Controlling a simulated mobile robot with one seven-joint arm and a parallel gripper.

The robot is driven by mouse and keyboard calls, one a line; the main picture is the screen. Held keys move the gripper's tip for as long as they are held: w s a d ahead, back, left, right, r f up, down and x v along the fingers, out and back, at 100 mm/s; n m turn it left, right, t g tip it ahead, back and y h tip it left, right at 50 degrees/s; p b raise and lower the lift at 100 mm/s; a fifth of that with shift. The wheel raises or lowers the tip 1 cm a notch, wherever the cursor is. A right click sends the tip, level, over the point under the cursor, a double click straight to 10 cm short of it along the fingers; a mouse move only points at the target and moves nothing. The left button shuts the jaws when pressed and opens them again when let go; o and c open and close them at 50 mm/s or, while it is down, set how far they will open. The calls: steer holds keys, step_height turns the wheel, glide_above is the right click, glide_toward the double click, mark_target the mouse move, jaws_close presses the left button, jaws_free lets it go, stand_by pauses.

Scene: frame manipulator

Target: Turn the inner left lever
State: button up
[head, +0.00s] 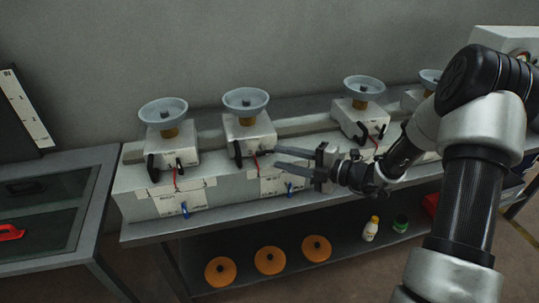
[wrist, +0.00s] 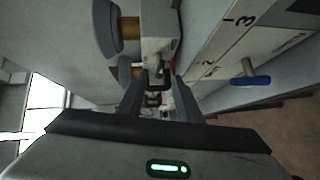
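The second device from the left is a white box (head: 250,136) with a grey bowl on top. A black lever (head: 237,154) hangs at the left of its front face, and a small red part (head: 256,161) shows beside it. My gripper (head: 275,158) is open, its two grey fingers pointing left, just right of and in front of this box. The fingers look apart from the black lever. In the wrist view my gripper (wrist: 159,90) has both fingers spread. A white box with a dark fitting (wrist: 158,72) shows beyond and between them; I cannot tell which lever this is.
Similar devices stand at the far left (head: 170,145) and to the right (head: 358,118). Blue handles (head: 289,187) stick out of the bench front below; one also shows in the wrist view (wrist: 250,80). Orange round objects (head: 270,260) and small bottles sit on the lower shelf.

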mark_target(267, 154)
steer(key=x, duration=0.5)
jaws_close()
